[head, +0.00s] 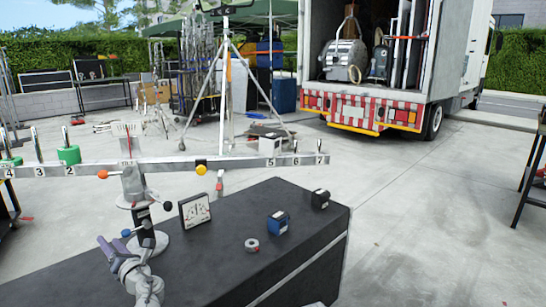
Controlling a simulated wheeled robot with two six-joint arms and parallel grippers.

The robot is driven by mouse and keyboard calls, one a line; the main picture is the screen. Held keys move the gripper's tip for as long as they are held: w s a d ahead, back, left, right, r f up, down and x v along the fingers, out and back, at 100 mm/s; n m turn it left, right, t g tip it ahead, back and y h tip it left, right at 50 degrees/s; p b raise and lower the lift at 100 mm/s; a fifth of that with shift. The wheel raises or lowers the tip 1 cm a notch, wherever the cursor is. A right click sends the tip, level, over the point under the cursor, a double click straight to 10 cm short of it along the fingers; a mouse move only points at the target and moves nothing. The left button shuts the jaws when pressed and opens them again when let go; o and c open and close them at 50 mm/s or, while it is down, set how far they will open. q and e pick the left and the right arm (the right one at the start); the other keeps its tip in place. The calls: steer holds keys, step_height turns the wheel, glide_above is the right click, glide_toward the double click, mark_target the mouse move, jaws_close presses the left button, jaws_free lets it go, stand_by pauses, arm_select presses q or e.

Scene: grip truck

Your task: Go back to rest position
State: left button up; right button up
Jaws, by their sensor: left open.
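My left gripper (116,241) shows at the lower left, above the near left part of a dark case-like bench (200,265). Its purplish fingers stand apart and I see nothing between them. My pale arm link runs below it to the bottom edge. Behind it stands a grey balance beam (235,162) on a post, with numbered places. A green weight (69,154) sits at the left part of the beam, and another green piece is at the far left edge. My right gripper is not in view.
On the bench top are a framed dial (195,211), a small ring (252,245), a blue block (278,222) and a black block (320,199). A tripod (228,85) and an open truck (365,112) stand behind. Concrete floor (430,220) at right is clear.

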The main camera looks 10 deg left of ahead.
arm_select(q)
steer(key=s+d+r+n+g+h+p, duration=0.1)
steer(key=d+r+n+g+h+p, duration=0.15)
steer(key=d+n+p, duration=0.6)
steer(key=s+d+r+n+g+h+p, duration=0.1)
steer(key=d+n+g+h+p, duration=0.25)
steer(key=d+n+p, duration=0.55)
steer(key=s+d+r+n+g+h+p, duration=0.1)
steer(key=s+d+n+h+p, duration=0.2)
steer(key=d, duration=0.6)
steer(key=s+d+r+n+g+h+p, duration=0.1)
steer(key=s+d+n+g+h+p, duration=0.1)
steer(key=d, duration=0.8)
steer(key=s+d+r+n+g+h+p, duration=0.1)
steer(key=s+d+n+g+h+p, duration=0.1)
steer(key=s+d+n+p, duration=0.4)
steer(key=s+d+h+p, duration=0.1)
steer(key=s+d, duration=0.1)
steer(key=d, duration=0.1)
steer(key=shift+s+d+r+h, duration=0.15)
steer(key=shift+s+r+h, duration=0.15)
steer(key=shift+h, duration=0.1)
